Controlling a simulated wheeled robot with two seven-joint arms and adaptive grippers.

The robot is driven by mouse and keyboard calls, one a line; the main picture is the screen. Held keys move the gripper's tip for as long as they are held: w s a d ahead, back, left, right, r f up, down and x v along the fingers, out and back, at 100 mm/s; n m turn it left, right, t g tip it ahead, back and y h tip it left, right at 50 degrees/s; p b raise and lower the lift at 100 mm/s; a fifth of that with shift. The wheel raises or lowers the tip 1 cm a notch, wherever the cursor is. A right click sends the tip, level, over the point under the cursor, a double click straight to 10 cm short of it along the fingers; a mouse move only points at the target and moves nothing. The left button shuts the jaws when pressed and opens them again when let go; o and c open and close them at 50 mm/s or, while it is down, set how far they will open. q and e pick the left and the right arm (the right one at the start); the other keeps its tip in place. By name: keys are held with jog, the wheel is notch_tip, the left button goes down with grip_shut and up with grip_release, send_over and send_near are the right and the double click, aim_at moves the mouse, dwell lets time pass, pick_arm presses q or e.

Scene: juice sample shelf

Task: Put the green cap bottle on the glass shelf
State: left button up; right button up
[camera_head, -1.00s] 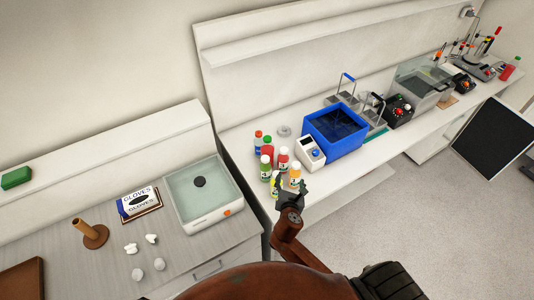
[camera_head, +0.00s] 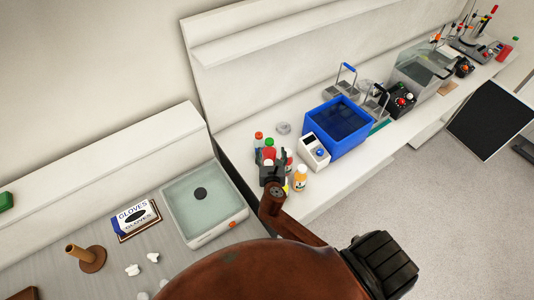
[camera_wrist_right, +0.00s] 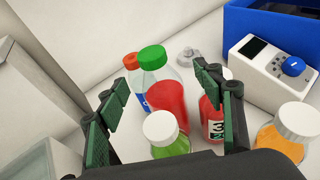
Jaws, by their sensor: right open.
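The green cap bottle (camera_head: 269,152) holds red liquid and stands upright among the bottles at the bench's left end. In the right wrist view it (camera_wrist_right: 165,93) stands beyond a white-capped bottle of green liquid (camera_wrist_right: 162,136). My right gripper (camera_head: 271,168) is over the near side of this group. In the wrist view the open right gripper (camera_wrist_right: 163,84) has its fingers apart on either side of the green-liquid bottle, with the green cap further ahead between them. It holds nothing. A long pale shelf (camera_head: 310,30) runs along the wall; I cannot tell if it is glass.
A red-orange-capped bottle (camera_wrist_right: 130,62) stands left of the green cap. A white device (camera_head: 315,151) and blue bath (camera_head: 336,127) are nearby.

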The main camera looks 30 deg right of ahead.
aim_at(270, 148)
jog(key=x, duration=0.3)
jog(key=shift+w+a+r+p, duration=0.1)
jog(key=shift+w+r+p, duration=0.1)
jog(key=shift+p, duration=0.15)
jog(key=shift+x, duration=1.1)
jog(key=shift+w+f, duration=0.25)
jog(key=c, duration=1.6)
pick_arm(q)
jog(key=shift+s+r, duration=0.5)
jog(key=shift+s, duration=0.1)
pick_arm(e)
grip_shut()
jog(key=shift+r, duration=0.1)
